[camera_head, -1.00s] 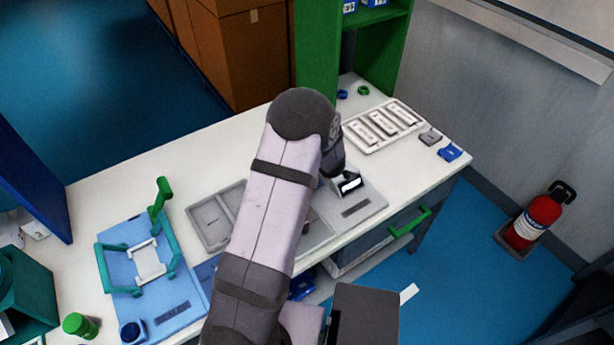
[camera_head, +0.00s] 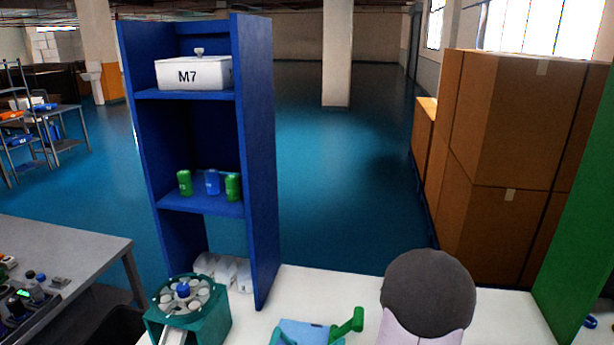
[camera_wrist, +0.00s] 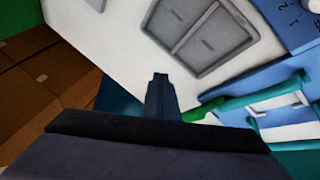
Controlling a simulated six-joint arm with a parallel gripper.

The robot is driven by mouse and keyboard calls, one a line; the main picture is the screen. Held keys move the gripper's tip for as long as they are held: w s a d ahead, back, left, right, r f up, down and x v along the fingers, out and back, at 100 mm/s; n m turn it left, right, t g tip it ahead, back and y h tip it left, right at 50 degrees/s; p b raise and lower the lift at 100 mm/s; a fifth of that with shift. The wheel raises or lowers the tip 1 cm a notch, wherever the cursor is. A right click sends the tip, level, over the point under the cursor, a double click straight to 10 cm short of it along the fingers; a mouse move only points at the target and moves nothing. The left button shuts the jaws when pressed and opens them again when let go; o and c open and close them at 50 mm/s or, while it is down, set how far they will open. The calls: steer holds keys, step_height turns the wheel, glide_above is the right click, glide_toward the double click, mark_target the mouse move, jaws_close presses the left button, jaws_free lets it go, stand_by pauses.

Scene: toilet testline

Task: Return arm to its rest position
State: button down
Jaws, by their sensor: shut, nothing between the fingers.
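My arm (camera_head: 428,300) rises into the bottom right of the head view as a dark rounded joint above a pale link. My gripper is outside the head view. In the wrist view my gripper (camera_wrist: 159,82) is shut and empty, its dark fingers together at the centre. It is over the white table (camera_wrist: 120,35), apart from the objects there. Its height above the table is hard to judge.
A grey two-part tray (camera_wrist: 200,35) and a blue fixture with teal bars (camera_wrist: 262,106) lie near the gripper. A green handle (camera_wrist: 203,109) is close to the fingertips. A blue shelf (camera_head: 262,150) stands behind the table. Cardboard boxes (camera_head: 515,120) are stacked at right.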

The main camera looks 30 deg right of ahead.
steer(key=w+a+r+n+y, duration=0.1)
steer(key=w+a, duration=0.1)
steer(key=a, duration=0.9)
steer(key=w+a+r+y, duration=0.1)
steer(key=w+a+y, duration=0.15)
steer(key=a, duration=0.75)
steer(key=s+a+g, duration=0.1)
steer(key=s+a, duration=0.1)
steer(key=a, duration=0.4)
steer(key=s+a+n+g+y, duration=0.1)
steer(key=s+a, duration=0.2)
steer(key=a, duration=0.4)
steer(key=s+a+r+g+y, duration=0.1)
steer(key=s+a, duration=0.2)
steer(key=a, duration=0.3)
steer(key=shift+a+n, duration=0.2)
steer(key=shift+n, duration=0.2)
